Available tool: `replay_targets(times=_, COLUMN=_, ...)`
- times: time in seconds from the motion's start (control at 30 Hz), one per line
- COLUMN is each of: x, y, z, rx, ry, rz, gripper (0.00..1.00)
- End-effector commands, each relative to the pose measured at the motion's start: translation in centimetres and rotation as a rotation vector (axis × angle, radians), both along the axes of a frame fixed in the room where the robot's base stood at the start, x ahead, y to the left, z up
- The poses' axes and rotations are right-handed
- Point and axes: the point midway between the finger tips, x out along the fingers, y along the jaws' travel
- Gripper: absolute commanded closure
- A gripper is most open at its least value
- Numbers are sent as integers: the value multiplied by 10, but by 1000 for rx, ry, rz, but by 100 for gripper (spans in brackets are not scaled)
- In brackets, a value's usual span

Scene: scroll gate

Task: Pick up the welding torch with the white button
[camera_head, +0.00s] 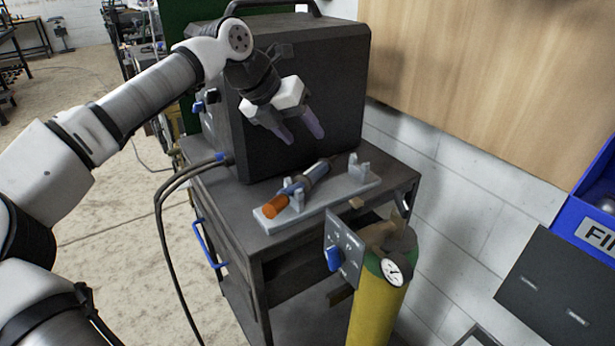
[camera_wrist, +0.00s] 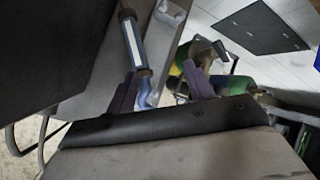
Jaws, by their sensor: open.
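A welding torch (camera_head: 294,191) with an orange end, a blue-grey body and a dark tip lies tilted along a pale grey holder (camera_head: 325,199) on top of the cart. In the wrist view the torch (camera_wrist: 132,40) shows a blue body with a white strip along it; I cannot tell whether this strip is a button. My gripper (camera_head: 304,137) is open and empty, above and behind the torch, in front of the black box. In the wrist view my gripper (camera_wrist: 160,70) has its fingers apart, and the left finger overlaps the lower part of the torch's outline.
A large black box (camera_head: 300,80) stands on the dark cart (camera_head: 228,201) behind the torch. Dark cables (camera_head: 178,178) hang at its left. A yellow-green gas cylinder (camera_head: 377,310) with a gauge stands at the cart's front right. A blue bin (camera_head: 592,200) is at the far right.

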Motion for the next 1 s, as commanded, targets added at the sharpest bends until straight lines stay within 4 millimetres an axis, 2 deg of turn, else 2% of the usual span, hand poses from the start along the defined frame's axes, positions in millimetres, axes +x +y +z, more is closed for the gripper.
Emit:
replay_targets(times=0.03, x=2, y=14, z=-6, rx=43, ry=17, rz=31, gripper=47)
replay_targets(times=0.1, x=4, y=26, z=-12, rx=78, ry=34, rz=56, gripper=47)
replay_targets(times=0.2, x=7, y=30, z=-22, rx=97, ry=46, rz=69, gripper=47)
replay_targets(times=0.53, x=23, y=4, z=-75, rx=93, ry=46, rz=66, gripper=47)
replay_targets(times=0.83, x=30, y=-5, z=-96, rx=92, ry=45, rz=65, gripper=47)
replay_targets(times=1.0, x=39, y=-14, z=-120, rx=91, ry=45, rz=64, gripper=47)
